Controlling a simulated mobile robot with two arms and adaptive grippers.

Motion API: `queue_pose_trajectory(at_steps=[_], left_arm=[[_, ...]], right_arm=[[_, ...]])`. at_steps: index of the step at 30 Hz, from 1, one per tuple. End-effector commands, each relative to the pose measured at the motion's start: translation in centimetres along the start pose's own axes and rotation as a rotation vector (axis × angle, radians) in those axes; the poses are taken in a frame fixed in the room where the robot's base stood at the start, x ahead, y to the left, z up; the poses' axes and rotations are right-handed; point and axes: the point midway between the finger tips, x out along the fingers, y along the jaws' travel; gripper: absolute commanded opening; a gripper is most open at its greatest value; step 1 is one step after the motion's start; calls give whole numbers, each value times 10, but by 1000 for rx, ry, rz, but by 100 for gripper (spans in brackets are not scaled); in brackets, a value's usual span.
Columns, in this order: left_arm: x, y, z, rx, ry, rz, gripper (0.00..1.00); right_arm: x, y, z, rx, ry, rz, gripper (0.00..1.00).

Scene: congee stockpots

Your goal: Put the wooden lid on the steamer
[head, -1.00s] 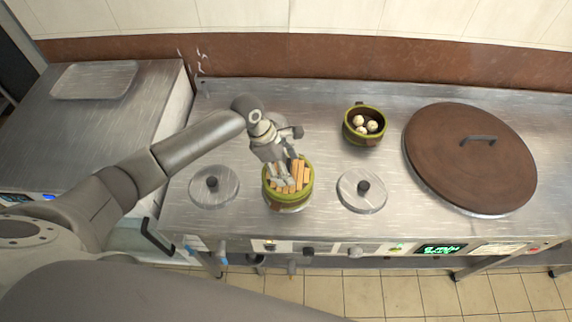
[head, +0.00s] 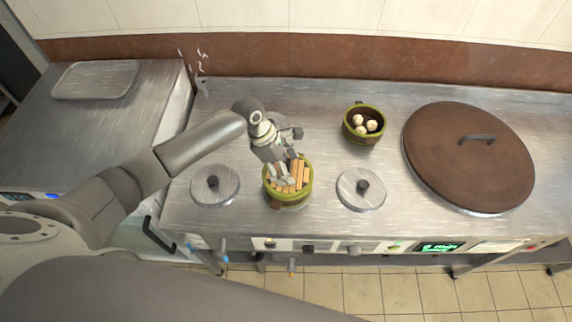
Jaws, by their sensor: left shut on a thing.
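The wooden lid (head: 294,178), a disc of light wooden slats, lies within the green rim of a round steamer (head: 291,206) at the middle front of the steel counter. The lid looks nearly level. My left gripper (head: 281,177) reaches down over it from above left and is shut on it; the fingers hide the lid's left part and the exact grip. I cannot tell whether the lid touches the steamer all round. My right gripper is not in view.
A green-rimmed basket with white buns (head: 364,124) stands behind right. A large brown round lid (head: 460,165) covers the right side. Small metal lids with black knobs sit left (head: 214,186) and right (head: 361,190) of the steamer. A tray (head: 95,80) lies on the left counter.

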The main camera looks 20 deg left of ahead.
Motion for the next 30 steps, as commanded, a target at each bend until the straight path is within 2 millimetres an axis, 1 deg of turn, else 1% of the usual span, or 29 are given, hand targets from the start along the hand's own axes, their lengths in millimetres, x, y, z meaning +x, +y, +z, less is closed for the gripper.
queue_pose_trajectory(at_steps=[12, 13, 14, 15, 24, 30], left_arm=[[8, 0, -4, -2, 0, -1, 41], [8, 0, -3, -1, 0, 0, 69], [8, 0, -3, -1, 0, 0, 73], [8, 0, -3, -1, 0, 0, 74], [6, 0, -3, -1, 0, 0, 74], [-7, 0, -2, -1, 1, -1, 74]], right_arm=[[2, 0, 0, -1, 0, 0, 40], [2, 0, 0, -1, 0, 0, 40], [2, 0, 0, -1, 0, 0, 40], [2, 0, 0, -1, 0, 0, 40], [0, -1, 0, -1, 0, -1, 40], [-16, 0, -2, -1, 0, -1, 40]])
